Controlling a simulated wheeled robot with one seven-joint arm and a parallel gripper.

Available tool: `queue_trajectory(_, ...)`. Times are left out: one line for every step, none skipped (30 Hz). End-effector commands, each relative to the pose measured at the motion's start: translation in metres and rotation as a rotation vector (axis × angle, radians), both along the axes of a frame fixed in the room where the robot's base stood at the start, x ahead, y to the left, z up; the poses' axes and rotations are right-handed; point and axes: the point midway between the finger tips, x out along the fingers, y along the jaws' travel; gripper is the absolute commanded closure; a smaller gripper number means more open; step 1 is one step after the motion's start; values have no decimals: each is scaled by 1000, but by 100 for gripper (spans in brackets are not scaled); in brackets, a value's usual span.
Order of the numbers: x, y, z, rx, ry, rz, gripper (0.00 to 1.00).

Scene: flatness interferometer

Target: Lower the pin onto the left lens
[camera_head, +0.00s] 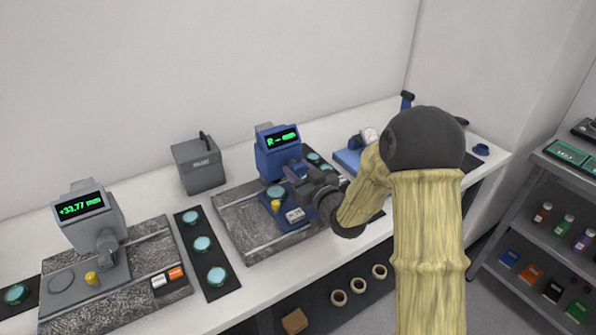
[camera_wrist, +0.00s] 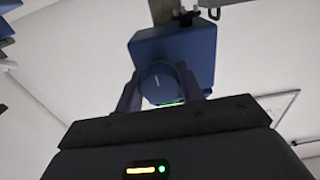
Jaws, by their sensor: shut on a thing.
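The blue gauge (camera_head: 277,158) stands mid-bench with a lit green display that seems to read "R" with dashes. A teal lens (camera_head: 276,192) lies on its blue stage, left of my gripper (camera_head: 297,180). In the wrist view my gripper (camera_wrist: 160,90) is shut on a round blue knob (camera_wrist: 157,80) on the gauge's blue housing (camera_wrist: 185,48), one finger on each side. The knob is hidden by my gripper in the head view. I cannot clearly make out the pin or its gap to the lens.
A grey gauge (camera_head: 88,215) at left reads +33.77 mm. A black mat (camera_head: 207,230) with several teal lenses lies between the gauges. A grey box (camera_head: 199,166) stands behind. A yellow knob (camera_head: 276,205) and white block (camera_head: 295,215) sit close below my gripper.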

Motion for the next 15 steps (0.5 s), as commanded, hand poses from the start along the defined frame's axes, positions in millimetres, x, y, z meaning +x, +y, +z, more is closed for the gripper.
queue_trajectory(0,0,-1,-8,-6,1,85)
queue_trajectory(0,0,-1,-13,-11,1,85)
queue_trajectory(0,0,-2,-22,-17,1,85)
queue_trajectory(0,0,-2,-31,-23,0,85)
queue_trajectory(0,0,-3,-40,-30,0,85)
queue_trajectory(0,0,-3,-54,-39,0,85)
queue_trajectory(0,0,-3,-66,-47,0,85)
queue_trajectory(0,0,-4,-79,-56,0,85)
queue_trajectory(0,0,-4,-97,-69,0,85)
queue_trajectory(0,0,-5,-114,-80,0,85)
queue_trajectory(0,0,-5,-129,-91,0,85)
queue_trajectory(0,0,-5,-154,-108,1,85)
queue_trajectory(0,0,-6,-171,-120,1,85)
queue_trajectory(0,0,-6,-192,-134,1,85)
queue_trajectory(-1,0,-6,-219,-153,1,85)
